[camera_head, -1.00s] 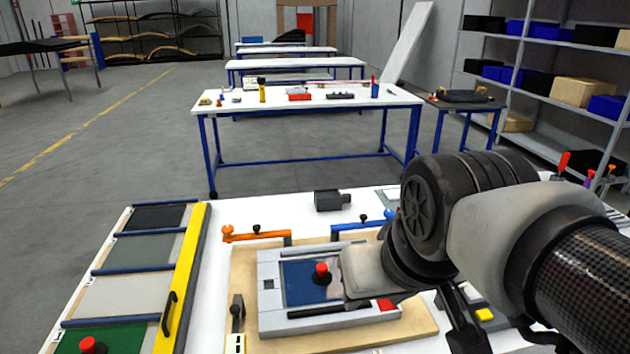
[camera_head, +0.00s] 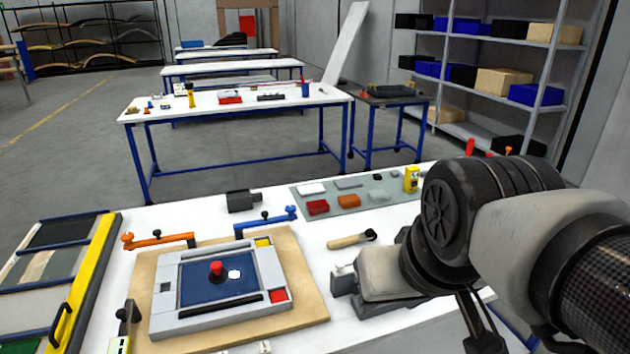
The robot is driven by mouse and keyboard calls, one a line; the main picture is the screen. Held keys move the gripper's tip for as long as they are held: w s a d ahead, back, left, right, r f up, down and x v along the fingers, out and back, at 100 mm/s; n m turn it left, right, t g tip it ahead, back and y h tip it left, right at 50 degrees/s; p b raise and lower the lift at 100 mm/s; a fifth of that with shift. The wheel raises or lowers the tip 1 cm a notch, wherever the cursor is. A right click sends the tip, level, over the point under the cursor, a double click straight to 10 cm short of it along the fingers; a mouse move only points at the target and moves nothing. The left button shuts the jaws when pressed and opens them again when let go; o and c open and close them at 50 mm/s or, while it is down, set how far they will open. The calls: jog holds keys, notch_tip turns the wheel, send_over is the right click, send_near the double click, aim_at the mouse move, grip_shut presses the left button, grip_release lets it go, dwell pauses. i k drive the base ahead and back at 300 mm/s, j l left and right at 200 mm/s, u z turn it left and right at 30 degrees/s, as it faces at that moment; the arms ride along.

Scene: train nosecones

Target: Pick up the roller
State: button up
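What looks like the roller (camera_head: 350,240) lies on the white table, right of the wooden board. It has a tan handle pointing left and a small black head at its right end. My gripper (camera_head: 344,284) is just below it in the picture, over the white table, with a visible gap between them. The fingers are mostly hidden by the wrist, so I cannot tell whether they are open or shut. No held object shows.
The wooden board (camera_head: 313,312) carries a grey frame with a blue panel and a red knob. Orange (camera_head: 160,239) and blue (camera_head: 266,222) clamps stand at its back edge. A grey-green mat (camera_head: 376,199) with several blocks lies behind the roller. Bare white tabletop surrounds the roller.

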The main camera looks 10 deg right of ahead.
aim_at(370, 235)
jog(key=l+z, duration=0.1)
jog(key=i+l+u, duration=0.15)
jog(key=l, duration=0.15)
jog(key=i+l+u, duration=0.2)
jog(key=l, duration=0.15)
jog(key=i+l+u, duration=0.15)
jog(key=l, duration=0.2)
jog(key=k, duration=0.05)
